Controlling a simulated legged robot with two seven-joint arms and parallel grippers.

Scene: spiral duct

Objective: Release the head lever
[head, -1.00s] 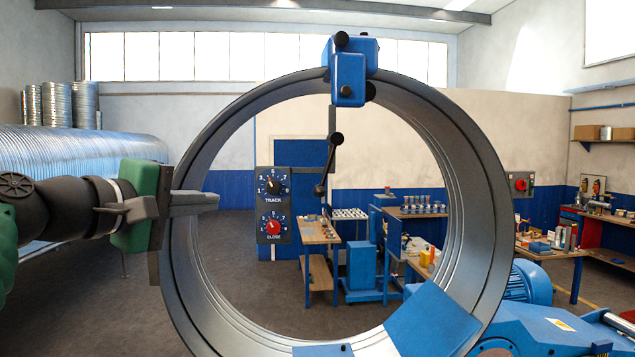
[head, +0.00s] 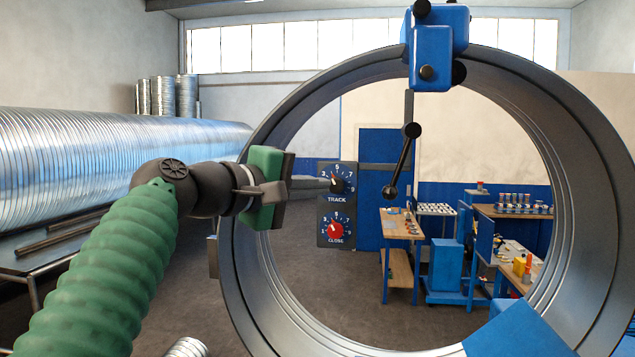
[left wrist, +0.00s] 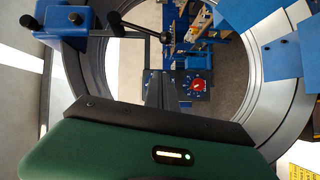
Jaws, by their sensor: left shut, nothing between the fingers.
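The black head lever (head: 402,161) has ball ends and hangs slanted below the blue head block (head: 432,57) at the top of the large metal ring (head: 232,262). In the left wrist view the lever (left wrist: 140,29) lies beyond my fingers, towards the upper left, beside the block (left wrist: 62,20). My left gripper (head: 325,183) is shut and empty. It points right across the ring's left part, its tips overlapping the TRACK dial in the picture, left of and apart from the lever. In the left wrist view its fingers (left wrist: 160,90) are together. My right gripper is not in view.
A panel with TRACK (head: 337,180) and CLOSE (head: 336,230) dials shows through the ring opening. A long spiral duct (head: 110,160) lies on a stand at the left. Workbenches (head: 400,224) stand behind the ring. A blue plate (head: 515,330) covers the ring's lower right.

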